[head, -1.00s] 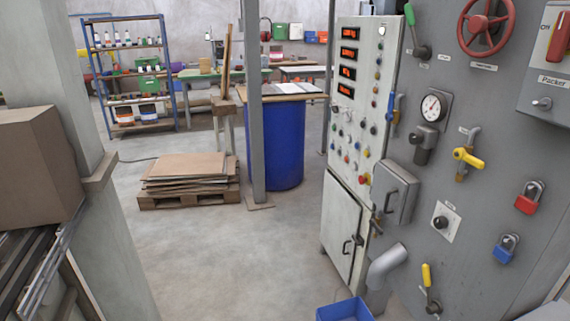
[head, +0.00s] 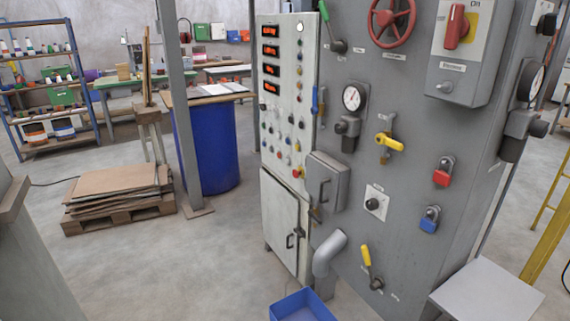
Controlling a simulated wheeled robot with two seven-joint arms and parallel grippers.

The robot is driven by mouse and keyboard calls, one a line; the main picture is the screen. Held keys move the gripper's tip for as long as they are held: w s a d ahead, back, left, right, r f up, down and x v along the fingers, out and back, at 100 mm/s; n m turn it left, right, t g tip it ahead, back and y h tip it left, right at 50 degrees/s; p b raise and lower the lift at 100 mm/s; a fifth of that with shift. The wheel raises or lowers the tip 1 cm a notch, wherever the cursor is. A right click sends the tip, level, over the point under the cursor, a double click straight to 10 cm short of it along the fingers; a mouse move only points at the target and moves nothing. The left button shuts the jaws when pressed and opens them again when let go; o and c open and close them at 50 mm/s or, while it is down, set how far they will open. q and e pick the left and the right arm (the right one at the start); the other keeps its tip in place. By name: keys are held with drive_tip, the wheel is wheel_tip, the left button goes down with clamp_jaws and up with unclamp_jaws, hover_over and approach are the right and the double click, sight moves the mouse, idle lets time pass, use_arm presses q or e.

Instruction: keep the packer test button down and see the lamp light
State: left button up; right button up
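A grey switch box (head: 480,70) with a red rotary handle (head: 457,27) is fixed high on the grey machine panel at the right. Its label is too small to read surely now; in the earlier frame it looks like "Packer". A small silver knob-like part (head: 446,92) sits at the box's lower left; I cannot tell whether it is the test button. The pale control cabinet (head: 285,130) has several small coloured buttons or lamps and red lit displays (head: 270,50). A round whitish part (head: 300,27) sits at its top. I cannot tell which is the task's lamp. Neither gripper shows.
A blue bin (head: 303,308) stands on the floor below. A pallet (head: 120,212) of cardboard lies left; floor between is clear.

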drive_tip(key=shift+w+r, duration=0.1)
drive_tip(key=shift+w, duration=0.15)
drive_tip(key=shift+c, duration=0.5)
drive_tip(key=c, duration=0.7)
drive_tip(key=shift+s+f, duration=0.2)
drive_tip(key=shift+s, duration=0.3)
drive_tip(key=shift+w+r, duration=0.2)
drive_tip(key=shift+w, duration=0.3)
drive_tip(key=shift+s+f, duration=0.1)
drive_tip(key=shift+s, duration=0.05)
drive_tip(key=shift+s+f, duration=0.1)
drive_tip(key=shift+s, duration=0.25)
